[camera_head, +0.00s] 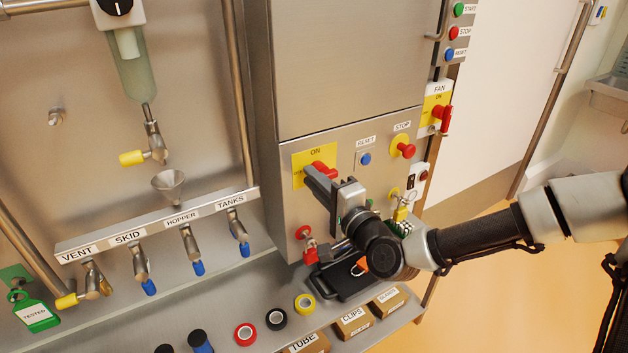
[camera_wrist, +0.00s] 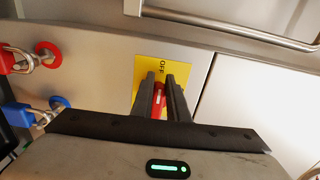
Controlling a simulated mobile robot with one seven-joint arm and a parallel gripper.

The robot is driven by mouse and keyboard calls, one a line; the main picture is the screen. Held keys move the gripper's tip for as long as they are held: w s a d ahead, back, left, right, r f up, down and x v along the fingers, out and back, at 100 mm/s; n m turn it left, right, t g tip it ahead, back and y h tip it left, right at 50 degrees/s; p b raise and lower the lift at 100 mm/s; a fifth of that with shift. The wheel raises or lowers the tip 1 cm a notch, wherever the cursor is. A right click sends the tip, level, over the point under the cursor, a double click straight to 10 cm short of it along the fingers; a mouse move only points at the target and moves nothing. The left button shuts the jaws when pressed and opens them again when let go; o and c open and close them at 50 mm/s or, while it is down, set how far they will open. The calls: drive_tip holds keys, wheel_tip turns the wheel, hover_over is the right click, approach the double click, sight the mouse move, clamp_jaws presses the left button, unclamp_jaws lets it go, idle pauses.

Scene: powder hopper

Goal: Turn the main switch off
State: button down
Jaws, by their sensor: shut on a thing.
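The main switch has a red handle (camera_head: 322,166) on a yellow plate (camera_head: 300,172) marked ON at the top, on the steel cabinet front. My gripper (camera_head: 318,178) reaches it from the front and covers part of the plate. In the wrist view the red handle (camera_wrist: 158,98) stands between the two dark fingers of my gripper (camera_wrist: 161,80), shut on it. The OFF mark on the yellow plate (camera_wrist: 144,66) shows just beyond the fingertips. The fingers hide much of the handle, so its exact angle is hard to tell.
A fan switch (camera_head: 440,112), a red stop button (camera_head: 406,150) and a blue reset button (camera_head: 366,159) are to the right. Red (camera_wrist: 47,54) and blue (camera_wrist: 58,104) padlock hasps show in the wrist view. Tape rolls and boxes lie on the shelf below.

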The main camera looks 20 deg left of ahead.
drive_tip(key=shift+w+d+f, duration=0.2)
drive_tip(key=shift+d, duration=0.05)
drive_tip(key=c, duration=1.7)
unclamp_jaws()
drive_tip(key=shift+r, duration=0.1)
drive_tip(key=shift+s, duration=0.1)
drive_tip(key=p+v, duration=1.4)
drive_tip(key=v, duration=0.3)
drive_tip(key=shift+s, duration=0.2)
